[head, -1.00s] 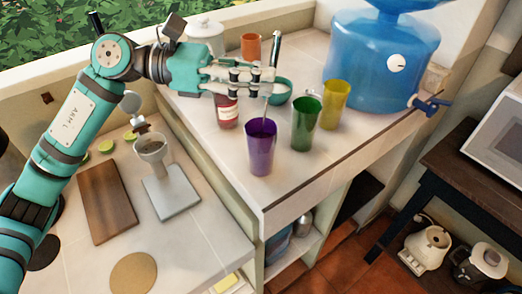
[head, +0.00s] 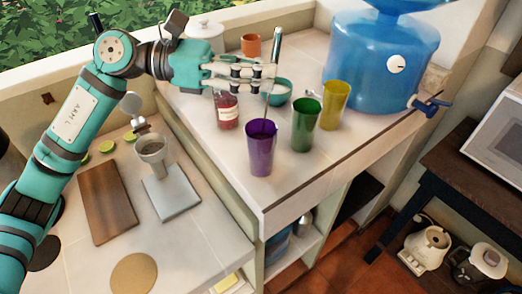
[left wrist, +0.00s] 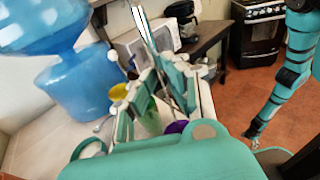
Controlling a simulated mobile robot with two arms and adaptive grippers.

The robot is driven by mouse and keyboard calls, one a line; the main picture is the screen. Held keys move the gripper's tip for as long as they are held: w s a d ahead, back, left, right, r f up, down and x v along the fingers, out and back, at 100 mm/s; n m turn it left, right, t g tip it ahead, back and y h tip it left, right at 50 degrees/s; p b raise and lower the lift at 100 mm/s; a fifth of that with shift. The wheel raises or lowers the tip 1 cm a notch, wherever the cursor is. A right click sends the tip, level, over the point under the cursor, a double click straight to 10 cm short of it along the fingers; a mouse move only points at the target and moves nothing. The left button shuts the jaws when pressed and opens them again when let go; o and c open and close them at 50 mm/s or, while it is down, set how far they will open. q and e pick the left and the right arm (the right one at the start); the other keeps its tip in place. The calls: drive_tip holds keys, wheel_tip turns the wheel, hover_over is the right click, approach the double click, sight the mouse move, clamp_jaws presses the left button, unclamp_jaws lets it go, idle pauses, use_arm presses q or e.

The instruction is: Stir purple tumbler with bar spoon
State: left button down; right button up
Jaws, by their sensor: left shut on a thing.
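The purple tumbler (head: 261,154) stands upright near the front corner of the tiled counter. My left gripper (head: 269,79) is shut on the bar spoon (head: 277,45) above and slightly behind the tumbler. The spoon is close to upright, with its thick end on top. Its thin shaft runs down to the tumbler's mouth, and its lower end is hidden inside. In the left wrist view, the fingers and the spoon's shaft (left wrist: 146,29) show, with a sliver of the purple tumbler (left wrist: 176,127) below.
A green tumbler (head: 304,132) and a yellow tumbler (head: 335,104) stand to the right. A big blue water dispenser (head: 365,70) stands at the back right. The counter's front edge is near.

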use_arm(q)
wheel_tip(320, 180, up, 6)
drive_tip(key=p, duration=0.3)
drive_tip(key=shift+d+r, duration=0.25)
drive_tip(key=shift+d, duration=0.2)
idle(0.6)
wheel_tip(320, 180, up, 5)
drive_tip(key=p, duration=0.2)
drive_tip(key=shift+p, duration=0.3)
drive_tip(key=shift+a+f, duration=0.1)
idle(0.5)
